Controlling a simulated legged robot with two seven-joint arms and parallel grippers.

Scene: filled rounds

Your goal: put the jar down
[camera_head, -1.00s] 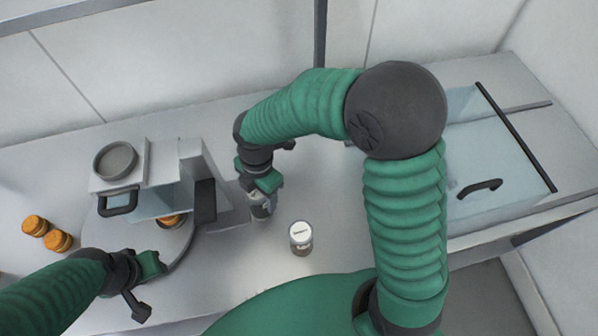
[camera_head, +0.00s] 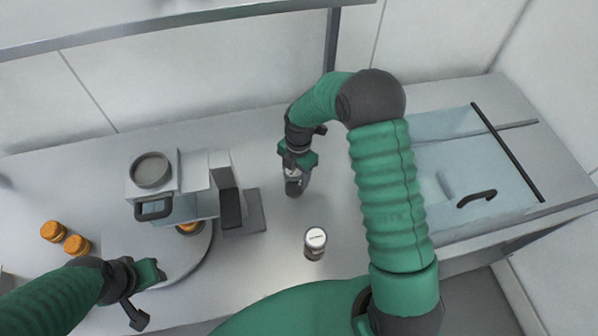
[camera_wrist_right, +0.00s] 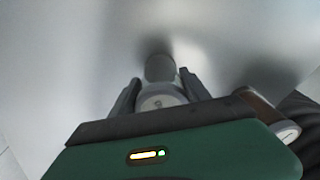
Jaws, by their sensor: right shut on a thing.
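My right gripper (camera_head: 297,172) is shut on a small jar (camera_head: 293,187) over the counter, right of the appliance. In the right wrist view, the jar's pale round lid (camera_wrist_right: 161,100) sits between the two fingers, with its grey body beyond. I cannot tell whether its base touches the counter. A second jar (camera_head: 315,244) with a white labelled lid stands upright on the counter nearer to me. It also shows at the right of the wrist view (camera_wrist_right: 272,116). My left gripper (camera_head: 148,292) is open and empty at the lower left.
A white appliance (camera_head: 196,163) with a black handle stands left of the held jar, beside a round plate (camera_head: 190,262). A glass-topped case (camera_head: 470,160) is at the right. The counter (camera_head: 265,130) behind the held jar is clear.

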